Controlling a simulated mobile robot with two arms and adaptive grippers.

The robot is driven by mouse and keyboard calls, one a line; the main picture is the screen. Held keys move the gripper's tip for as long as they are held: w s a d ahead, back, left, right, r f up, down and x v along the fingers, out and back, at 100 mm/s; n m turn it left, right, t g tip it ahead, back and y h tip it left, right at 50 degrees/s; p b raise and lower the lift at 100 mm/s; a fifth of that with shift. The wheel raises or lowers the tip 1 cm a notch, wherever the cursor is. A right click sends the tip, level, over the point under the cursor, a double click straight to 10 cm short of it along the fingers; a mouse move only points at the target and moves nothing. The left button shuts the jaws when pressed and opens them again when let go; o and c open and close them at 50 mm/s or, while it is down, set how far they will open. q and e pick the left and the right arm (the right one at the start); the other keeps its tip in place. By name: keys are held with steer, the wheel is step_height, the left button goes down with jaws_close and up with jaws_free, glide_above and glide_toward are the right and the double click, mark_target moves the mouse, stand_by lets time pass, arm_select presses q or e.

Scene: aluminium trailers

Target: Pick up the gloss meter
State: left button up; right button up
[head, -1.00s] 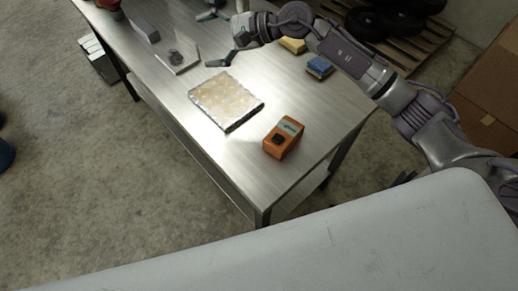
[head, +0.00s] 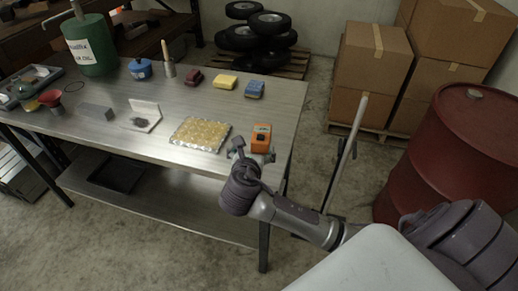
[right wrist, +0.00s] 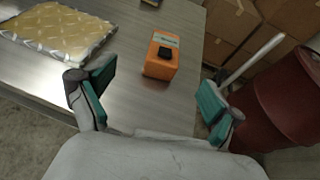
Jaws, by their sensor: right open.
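The gloss meter, an orange box with a black button and a pale label, stands on the metal table near its right edge; it shows in the head view (head: 261,138) and in the right wrist view (right wrist: 161,56). My right gripper (head: 254,156) is at the table's front edge, just in front of the gloss meter. In the right wrist view its teal-padded fingers (right wrist: 152,95) are spread wide, with the gloss meter beyond and between them, not touched. My left gripper is not in view.
A foil-edged yellow pad (head: 200,134) lies left of the gloss meter on the table (head: 170,164). Yellow (head: 225,82) and blue (head: 254,89) sponges lie behind. A red drum (head: 440,150), a leaning pale pole (head: 345,150) and cardboard boxes (head: 375,70) stand to the right.

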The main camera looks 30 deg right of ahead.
mark_target(260, 136)
steer(key=x, duration=0.8)
steer(key=shift+s+d+f, duration=0.15)
steer(key=shift+s+d, duration=0.1)
steer(key=shift+w+d+f, duration=0.15)
steer(key=shift+w+d, duration=0.05)
steer(key=shift+w, duration=0.1)
steer(key=shift+w+d+f, duration=0.1)
steer(key=shift+w+d, duration=0.15)
steer(key=shift+w, duration=0.05)
steer(key=p+x, duration=0.1)
steer(key=x, duration=0.4)
steer(key=shift+s+d+f, duration=0.1)
steer(key=shift+s, duration=0.1)
steer(key=c, duration=1.3)
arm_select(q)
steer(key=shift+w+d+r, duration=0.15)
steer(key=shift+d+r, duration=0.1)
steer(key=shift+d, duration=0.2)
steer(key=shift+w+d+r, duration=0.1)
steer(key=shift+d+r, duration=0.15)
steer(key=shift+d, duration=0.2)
arm_select(e)
steer(key=shift+c, duration=0.6)
steer(key=shift+r, duration=0.2)
